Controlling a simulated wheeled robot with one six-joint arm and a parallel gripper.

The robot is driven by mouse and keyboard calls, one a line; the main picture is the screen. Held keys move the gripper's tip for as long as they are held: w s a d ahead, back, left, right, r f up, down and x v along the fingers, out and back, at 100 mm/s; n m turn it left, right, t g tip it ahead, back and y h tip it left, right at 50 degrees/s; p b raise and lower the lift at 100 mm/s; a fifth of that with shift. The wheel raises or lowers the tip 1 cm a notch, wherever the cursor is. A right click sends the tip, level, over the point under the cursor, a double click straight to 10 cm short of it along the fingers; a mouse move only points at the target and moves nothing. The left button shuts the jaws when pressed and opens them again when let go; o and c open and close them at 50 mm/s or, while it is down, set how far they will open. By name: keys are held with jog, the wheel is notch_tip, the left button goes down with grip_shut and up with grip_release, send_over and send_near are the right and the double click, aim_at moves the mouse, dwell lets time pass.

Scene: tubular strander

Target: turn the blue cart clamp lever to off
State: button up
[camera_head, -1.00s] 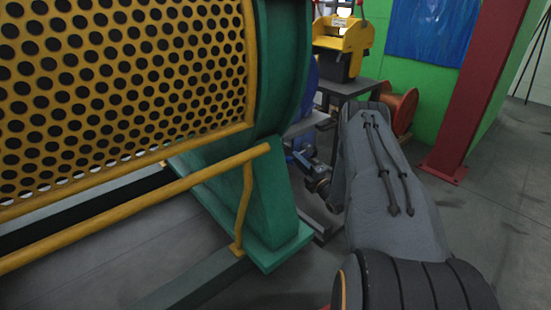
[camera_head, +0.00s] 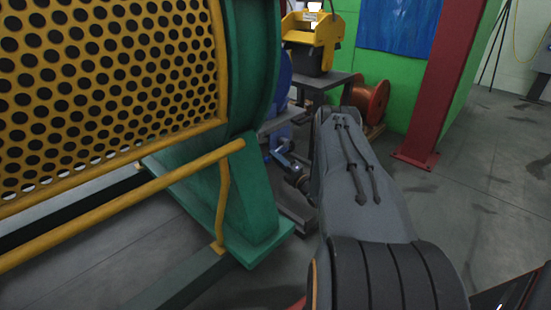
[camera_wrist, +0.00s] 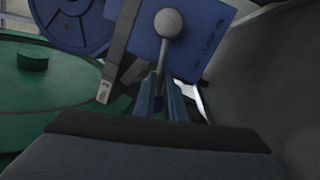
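In the wrist view, the clamp lever (camera_wrist: 168,24) has a grey ball knob on a grey stem and stands in front of a blue panel (camera_wrist: 208,45). Tilted lettering on the panel reads "CLAMP ON". My gripper (camera_wrist: 163,103) shows as two blue fingers close together at the lower middle. The stem runs down toward the gap between them, with the knob beyond the tips. I cannot tell whether the fingers touch the stem. In the head view, my arm hides the lever and most of the gripper; a bit of blue equipment (camera_head: 276,147) shows left of the arm.
A blue wheel (camera_wrist: 70,22), a grey bar (camera_wrist: 118,50) and a green round surface (camera_wrist: 45,90) lie left of the lever. In the head view, a green machine frame (camera_head: 255,195) and yellow rail (camera_head: 120,205) stand left. A red column (camera_head: 440,90) stands right, with open floor (camera_head: 480,200).

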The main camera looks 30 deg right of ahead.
jog(key=o, duration=0.4)
jog(key=shift+c, duration=0.2)
jog(key=shift+s, duration=0.1)
jog(key=p+v, duration=0.3)
jog(key=v, duration=0.4)
jog(key=shift+s+f, duration=0.15)
jog(key=shift+s, duration=0.15)
jog(key=shift+d, duration=0.15)
